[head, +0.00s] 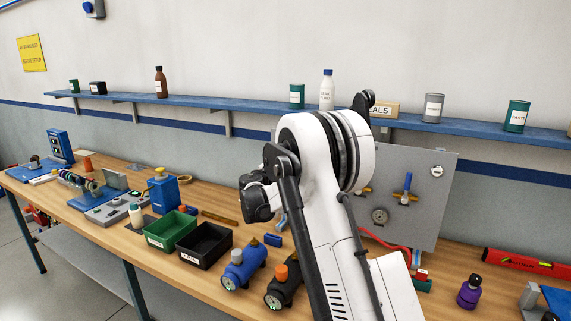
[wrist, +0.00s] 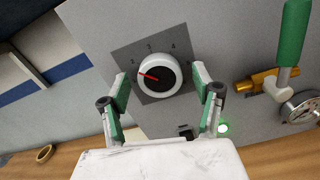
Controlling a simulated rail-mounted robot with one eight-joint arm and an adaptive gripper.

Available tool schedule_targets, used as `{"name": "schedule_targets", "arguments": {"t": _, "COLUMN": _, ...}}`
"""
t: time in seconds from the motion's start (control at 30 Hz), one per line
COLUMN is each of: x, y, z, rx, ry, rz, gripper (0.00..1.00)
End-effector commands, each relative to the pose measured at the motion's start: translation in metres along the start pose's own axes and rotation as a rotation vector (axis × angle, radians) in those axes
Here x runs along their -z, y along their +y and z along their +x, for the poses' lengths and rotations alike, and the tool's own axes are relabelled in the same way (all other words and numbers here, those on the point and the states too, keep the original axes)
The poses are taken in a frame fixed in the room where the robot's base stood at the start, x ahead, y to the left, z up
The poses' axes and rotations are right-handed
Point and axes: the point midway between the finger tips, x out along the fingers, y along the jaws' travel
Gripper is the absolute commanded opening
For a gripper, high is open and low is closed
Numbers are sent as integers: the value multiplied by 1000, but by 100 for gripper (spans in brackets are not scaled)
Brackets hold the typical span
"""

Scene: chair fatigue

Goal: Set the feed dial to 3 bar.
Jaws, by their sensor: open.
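The feed dial (wrist: 160,75) is a round white knob with a red pointer, on a dark square plate in the wrist view. Small numerals ring its upper side; a 3 and a 4 seem to show above the knob. The red pointer points left and slightly up, to the left of the 3. My gripper (wrist: 159,84) is open, with one green-padded finger on each side of the knob. Gaps show between the fingers and the knob, and I cannot tell how far the tips are from the panel. In the head view my arm hides the dial.
A green-handled brass valve (wrist: 262,82), a gauge (wrist: 302,107) and a lit green lamp (wrist: 223,128) are right of the dial. The grey panel (head: 433,191) stands on the wooden bench.

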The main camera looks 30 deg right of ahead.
Motion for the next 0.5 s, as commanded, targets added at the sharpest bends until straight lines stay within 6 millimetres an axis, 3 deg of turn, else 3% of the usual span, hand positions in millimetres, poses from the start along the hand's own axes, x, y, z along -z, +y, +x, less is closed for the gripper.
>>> {"name": "schedule_targets", "arguments": {"t": 0.03, "x": 0, "y": 0, "z": 0, "rx": 0, "ry": 0, "rz": 0, "gripper": 63}}
{"name": "schedule_targets", "arguments": {"t": 0.37, "x": 0, "y": 0, "z": 0, "rx": 0, "ry": 0, "rz": 0, "gripper": 19}}
{"name": "schedule_targets", "arguments": {"t": 0.5, "x": 0, "y": 0, "z": 0, "rx": 0, "ry": 0, "rz": 4, "gripper": 17}}
